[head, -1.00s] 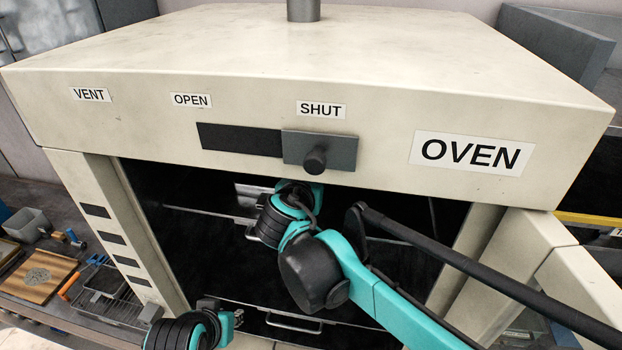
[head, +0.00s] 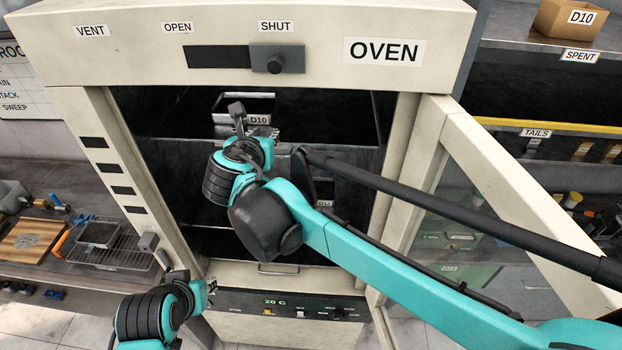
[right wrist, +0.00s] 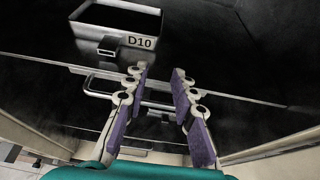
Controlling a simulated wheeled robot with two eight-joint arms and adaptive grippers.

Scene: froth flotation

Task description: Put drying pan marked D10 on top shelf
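The drying pan marked D10 (head: 231,103) is a grey, open rectangular pan inside the oven's upper part. In the right wrist view the pan (right wrist: 146,22) appears to rest level on a dark shelf (right wrist: 55,52), with a small front handle (right wrist: 108,46). My right gripper (right wrist: 157,74) is open, its purple-padded fingers apart with nothing between them. It is in front of the pan and below it in that view, not touching it. In the head view the right gripper (head: 275,132) is partly hidden by its wrist. My left gripper (head: 211,286) is low outside the oven front; its fingers are too small to read.
The oven door (head: 520,185) stands open on the right. More shelf fronts with handles (head: 278,270) lie below, one with a partly hidden label. A bench with a wire rack (head: 125,257) is at left.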

